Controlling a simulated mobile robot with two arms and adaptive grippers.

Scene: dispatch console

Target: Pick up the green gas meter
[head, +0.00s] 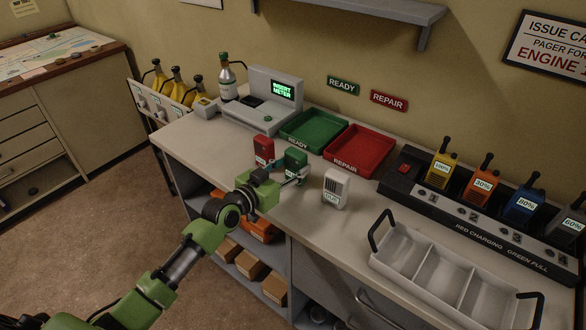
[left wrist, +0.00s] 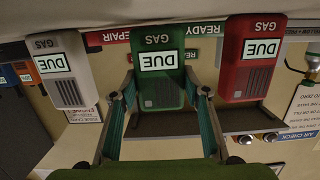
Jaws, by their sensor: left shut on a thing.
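The green gas meter (head: 296,160) stands near the counter's front edge, with a white DUE label facing me in the left wrist view (left wrist: 158,80). My left gripper (head: 291,177) is shut on it, one finger on each side; both fingers (left wrist: 165,92) show in the left wrist view. I cannot tell whether the meter's base touches the counter. A red gas meter (head: 263,151) stands close by on the left and a white gas meter (head: 336,188) on the right, both also labelled DUE. My right gripper is not in view.
The green READY tray (head: 313,119) and red REPAIR tray (head: 386,145) lie behind the meters. A grey test station (head: 262,112) is at back left. A charging rack (head: 470,215) and a white divided carrier (head: 440,285) fill the right. Some counter around the white meter is clear.

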